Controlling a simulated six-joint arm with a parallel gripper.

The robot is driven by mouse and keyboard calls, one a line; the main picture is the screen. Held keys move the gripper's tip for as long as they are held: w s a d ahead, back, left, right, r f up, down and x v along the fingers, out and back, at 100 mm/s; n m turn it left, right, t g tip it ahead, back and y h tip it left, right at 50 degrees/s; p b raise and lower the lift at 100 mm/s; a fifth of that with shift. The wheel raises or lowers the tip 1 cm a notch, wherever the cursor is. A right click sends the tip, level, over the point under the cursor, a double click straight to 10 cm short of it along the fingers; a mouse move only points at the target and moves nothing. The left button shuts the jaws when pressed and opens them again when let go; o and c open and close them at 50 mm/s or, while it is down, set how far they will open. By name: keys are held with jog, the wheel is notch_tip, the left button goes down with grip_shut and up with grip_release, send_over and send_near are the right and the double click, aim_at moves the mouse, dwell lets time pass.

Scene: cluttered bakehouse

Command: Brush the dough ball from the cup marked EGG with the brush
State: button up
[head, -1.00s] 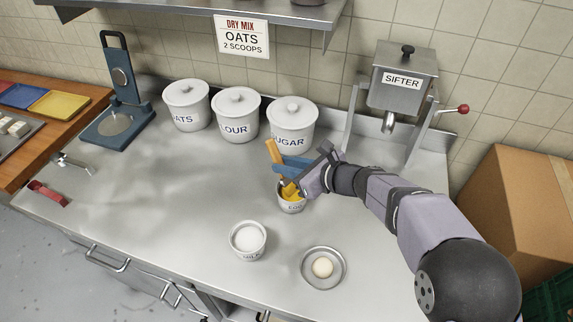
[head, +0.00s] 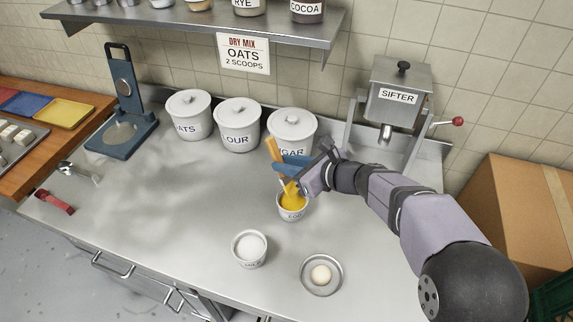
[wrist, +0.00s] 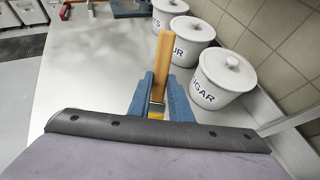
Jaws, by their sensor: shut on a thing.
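My gripper (head: 294,165) is shut on the brush (head: 272,147), gripping its tan wooden handle between blue fingers. In the wrist view the brush handle (wrist: 162,62) stands up between the fingertips (wrist: 158,92). The brush tilts, with its yellow bristle end down at the mouth of the EGG cup (head: 291,214). Yellow egg shows in this white cup; I cannot tell whether the bristles touch it. The pale dough ball (head: 320,274) sits on a small round metal dish (head: 338,283) nearer the front, apart from the brush.
A white cup of white contents (head: 249,249) stands left of the dish. The OATS (head: 188,118), FLOUR (head: 238,125) and SUGAR (head: 294,127) canisters line the back, with the sifter (head: 398,95) to the right. The counter's left middle is clear.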

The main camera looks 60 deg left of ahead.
jog(key=shift+r+p, duration=1.05)
jog(key=shift+r, duration=0.65)
jog(key=shift+w+r, duration=0.1)
jog(key=shift+w, duration=0.05)
jog(key=d+r+t, duration=0.1)
jog(key=d+r, duration=0.4)
jog(key=r, duration=0.5)
jog(key=s+d+f+h, duration=0.2)
jog(key=s+d+f, duration=0.2)
jog(key=d+f, duration=0.8)
jog(key=shift+d+f+h+p, duration=0.3)
jog(key=shift+d+f+p, duration=0.1)
jog(key=shift+d, duration=0.45)
jog(key=shift+s, duration=0.15)
